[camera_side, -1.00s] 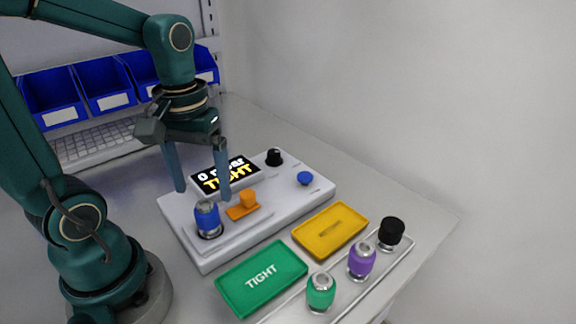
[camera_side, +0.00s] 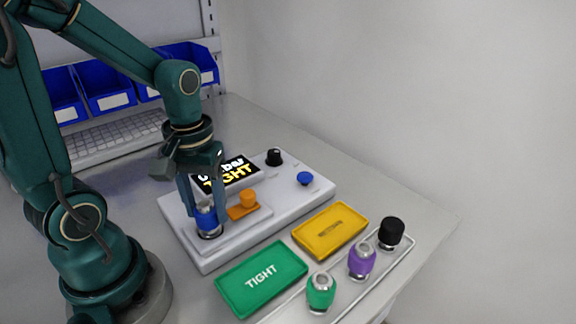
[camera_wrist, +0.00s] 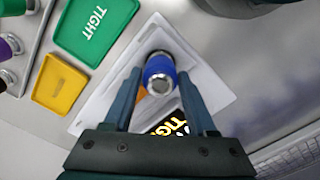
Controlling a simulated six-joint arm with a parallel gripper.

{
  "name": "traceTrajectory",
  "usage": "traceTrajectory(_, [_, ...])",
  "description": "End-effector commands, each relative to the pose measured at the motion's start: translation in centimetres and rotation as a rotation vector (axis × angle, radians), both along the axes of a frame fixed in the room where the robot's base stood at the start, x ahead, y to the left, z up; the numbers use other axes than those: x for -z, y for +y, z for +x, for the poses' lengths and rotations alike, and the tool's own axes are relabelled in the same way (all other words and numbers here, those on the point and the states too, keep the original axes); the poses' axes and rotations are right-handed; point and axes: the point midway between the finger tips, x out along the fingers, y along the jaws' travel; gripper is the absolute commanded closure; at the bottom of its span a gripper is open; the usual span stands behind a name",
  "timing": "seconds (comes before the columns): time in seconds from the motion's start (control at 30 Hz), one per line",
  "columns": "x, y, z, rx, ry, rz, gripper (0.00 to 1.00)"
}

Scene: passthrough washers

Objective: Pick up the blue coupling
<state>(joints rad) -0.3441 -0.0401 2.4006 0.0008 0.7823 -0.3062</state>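The blue coupling (camera_side: 207,222) stands upright on the plate of the white test device (camera_side: 300,200). It also shows in the wrist view (camera_wrist: 159,75), between the two fingers. My gripper (camera_side: 206,208) is lowered around the coupling, one finger on each side. In the wrist view my gripper (camera_wrist: 160,88) has a visible gap between each finger and the coupling. The fingers look open, not pressing on it.
An orange clamp knob (camera_side: 248,198) sits right beside the coupling. A green "TIGHT" tray (camera_side: 232,300), a yellow tray (camera_side: 330,230) and a rack (camera_side: 340,306) with green, purple and black-topped couplings are in front right. Blue bins (camera_side: 108,88) and a keyboard stand behind.

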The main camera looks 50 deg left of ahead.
Motion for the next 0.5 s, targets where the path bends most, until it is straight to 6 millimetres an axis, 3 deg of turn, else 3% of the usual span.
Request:
traceTrajectory(0.03, [-0.01, 0.01, 0.01, 0.0, 0.0, 0.0, 0.66])
traceTrajectory(0.1, [-0.02, 0.01, 0.01, 0.0, 0.0, 0.0, 0.93])
traceTrajectory(0.13, [-0.02, 0.01, 0.01, 0.0, 0.0, 0.0, 1.0])
traceTrajectory(0.5, [-0.3, 0.01, 0.05, 0.0, -0.002, 0.0, 1.0])
